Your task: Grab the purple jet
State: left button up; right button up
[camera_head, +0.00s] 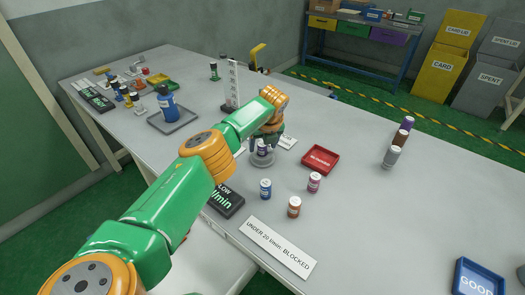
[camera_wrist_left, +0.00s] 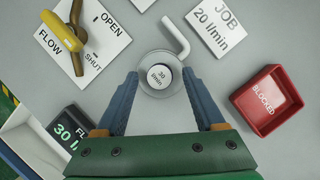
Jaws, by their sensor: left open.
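A small white-capped jet (camera_head: 262,149) with a purplish body stands on a round grey base (camera_head: 263,160) in the head view. Another jet with a purple-maroon body (camera_head: 314,182) stands free on the table, near a blue jet (camera_head: 265,189) and a brown jet (camera_head: 294,207). My right gripper is not in view.
A red BLOCKED tray (camera_head: 320,160) lies right of the base. A flow display (camera_head: 226,200) and a white sign (camera_head: 278,248) are in front. Purple, brown and grey cylinders (camera_head: 391,157) stand at right. A yellow-handled valve (camera_wrist_left: 62,32) is beside the base.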

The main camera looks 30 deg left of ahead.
pick_arm(q)
jog(key=shift+r, duration=0.1)
grip_shut()
